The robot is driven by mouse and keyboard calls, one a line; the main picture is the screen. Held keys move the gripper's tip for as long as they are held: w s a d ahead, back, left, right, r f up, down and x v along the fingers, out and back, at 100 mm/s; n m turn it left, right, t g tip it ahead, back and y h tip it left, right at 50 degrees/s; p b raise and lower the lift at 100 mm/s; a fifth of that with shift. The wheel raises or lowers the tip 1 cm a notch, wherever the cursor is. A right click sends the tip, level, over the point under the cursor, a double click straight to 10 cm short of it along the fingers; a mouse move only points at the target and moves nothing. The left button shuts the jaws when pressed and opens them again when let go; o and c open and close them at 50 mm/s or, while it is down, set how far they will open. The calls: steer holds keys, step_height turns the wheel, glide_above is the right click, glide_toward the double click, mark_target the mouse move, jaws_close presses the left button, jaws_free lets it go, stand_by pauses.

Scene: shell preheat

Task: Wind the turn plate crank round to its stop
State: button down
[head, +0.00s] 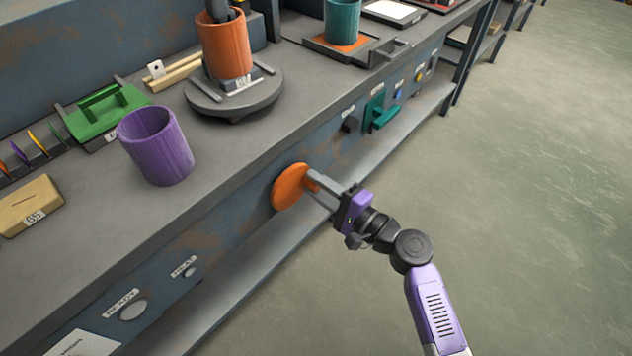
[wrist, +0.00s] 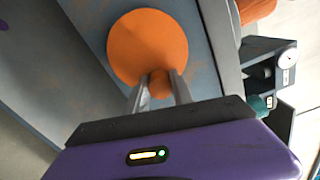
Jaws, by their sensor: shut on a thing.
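The crank is an orange disc (head: 289,187) on the front face of the bench, and it shows large in the wrist view (wrist: 147,45). A small orange knob (wrist: 160,84) stands out near the disc's edge. My gripper (head: 312,184) is shut on this knob, with one finger on each side of it in the wrist view (wrist: 159,88). The turn plate (head: 238,103) is a round dark grey plate on the bench top. An orange cup (head: 224,46) stands upright on it, with a dark thing reaching into its top.
A purple cup (head: 157,147) stands near the bench's front edge, left of the crank. A tan block (head: 29,206) and a green tray (head: 101,112) lie further left. A teal handle (head: 383,116) sticks out of the front face to the right. The floor beside the bench is clear.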

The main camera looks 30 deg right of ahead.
steer(key=shift+f+m, duration=0.2)
steer(key=shift+m, duration=0.1)
steer(key=c, duration=1.1)
jaws_free()
steer(key=v, duration=0.8)
steer(key=shift+w+r, duration=0.1)
